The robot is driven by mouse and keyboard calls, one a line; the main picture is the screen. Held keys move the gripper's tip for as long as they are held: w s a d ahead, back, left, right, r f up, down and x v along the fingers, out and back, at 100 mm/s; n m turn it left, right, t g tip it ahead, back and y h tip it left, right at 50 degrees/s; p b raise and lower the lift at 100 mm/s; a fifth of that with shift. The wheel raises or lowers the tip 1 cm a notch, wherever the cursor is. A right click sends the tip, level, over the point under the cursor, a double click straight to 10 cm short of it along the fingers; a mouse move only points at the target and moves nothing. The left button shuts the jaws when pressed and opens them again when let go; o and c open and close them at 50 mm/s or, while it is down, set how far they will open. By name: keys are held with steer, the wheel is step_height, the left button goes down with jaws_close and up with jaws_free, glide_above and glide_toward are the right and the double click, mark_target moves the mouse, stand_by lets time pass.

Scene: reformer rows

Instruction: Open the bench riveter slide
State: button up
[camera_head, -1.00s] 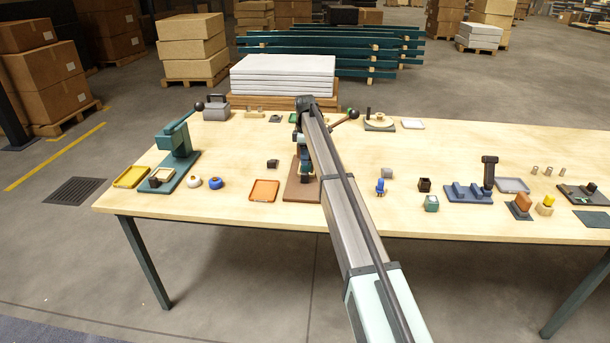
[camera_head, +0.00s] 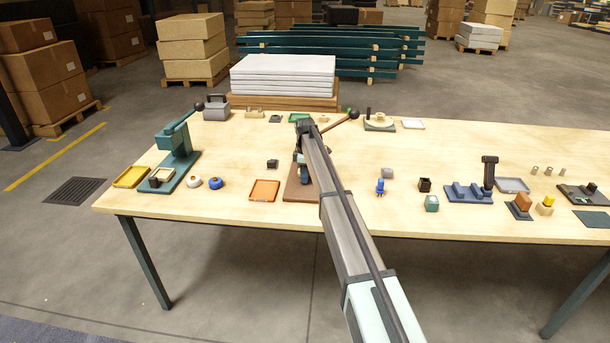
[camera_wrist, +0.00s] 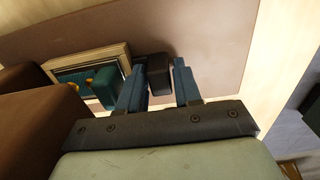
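The bench riveter appears to be the machine on the brown base plate (camera_head: 298,193) at the table's middle, with a long lever ending in a dark knob (camera_head: 353,113). My arm hides much of it. My gripper (camera_wrist: 158,85) is low over this plate, its two blue fingers apart. A dark block (camera_wrist: 158,72), perhaps the slide's handle, sits between the fingertips, with a narrow gap showing on the right side; firm contact is not visible. Left of the fingers in the wrist view is a pale-rimmed square frame (camera_wrist: 126,55) with teal and orange parts inside.
A brown rounded part (camera_wrist: 40,125) is close on the left in the wrist view. An orange tray (camera_head: 264,191) lies left of the base, and a teal lever press (camera_head: 178,155) stands farther left. A blue figure-like piece (camera_head: 380,187) stands right of my arm.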

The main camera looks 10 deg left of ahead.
jaws_close()
steer(key=s, duration=0.9)
steer(key=shift+s, duration=0.35)
steer(key=shift+w, duration=0.15)
steer(key=shift+o, duration=0.3)
jaws_free()
steer(key=shift+r, duration=0.15)
step_height(320, 180, up, 14)
steer(key=shift+f, duration=0.2)
